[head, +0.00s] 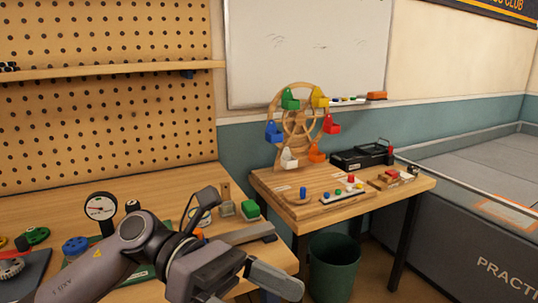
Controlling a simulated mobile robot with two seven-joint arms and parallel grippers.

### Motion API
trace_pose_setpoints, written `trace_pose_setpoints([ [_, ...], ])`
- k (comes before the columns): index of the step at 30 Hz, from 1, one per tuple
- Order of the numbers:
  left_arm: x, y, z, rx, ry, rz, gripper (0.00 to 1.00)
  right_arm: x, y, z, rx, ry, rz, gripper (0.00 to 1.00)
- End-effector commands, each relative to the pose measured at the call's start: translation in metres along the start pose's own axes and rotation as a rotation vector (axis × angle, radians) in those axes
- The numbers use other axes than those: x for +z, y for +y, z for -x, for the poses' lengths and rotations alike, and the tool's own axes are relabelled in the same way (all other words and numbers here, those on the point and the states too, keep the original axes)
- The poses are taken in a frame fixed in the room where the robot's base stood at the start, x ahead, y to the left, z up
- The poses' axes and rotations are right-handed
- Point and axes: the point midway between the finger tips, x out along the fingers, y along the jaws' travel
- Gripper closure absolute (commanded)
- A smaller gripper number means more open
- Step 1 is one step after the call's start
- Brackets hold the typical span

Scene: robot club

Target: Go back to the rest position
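My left arm comes in from the lower left over the workbench. My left gripper (262,279) is at the bottom edge, in front of the bench's right corner. One grey finger shows; the other finger and the space between them are cut off by the frame, so I cannot tell how far it is open. Nothing held shows in the visible part. My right gripper is not in view.
The workbench (172,192) holds a dial gauge (100,207), a green block (250,210) and knobs. A side table (345,208) carries a wooden wheel (298,125) with coloured buckets and a black case (362,156). A green bin (333,268) stands below.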

Motion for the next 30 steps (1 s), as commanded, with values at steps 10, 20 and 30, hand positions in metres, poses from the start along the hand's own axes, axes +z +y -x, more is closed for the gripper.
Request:
trace_pose_setpoints([
  [10, 0.023, 0.028, 0.019, -0.034, -0.736, 0.559, 0.00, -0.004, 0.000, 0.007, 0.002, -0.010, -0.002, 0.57],
  [20, -0.049, 0.078, 0.086, -0.035, -1.407, 1.182, 0.00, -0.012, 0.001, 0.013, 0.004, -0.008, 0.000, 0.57],
  [30, -0.230, 0.076, 0.127, 0.004, -2.101, 1.836, 0.00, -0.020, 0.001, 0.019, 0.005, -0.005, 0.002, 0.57],
])
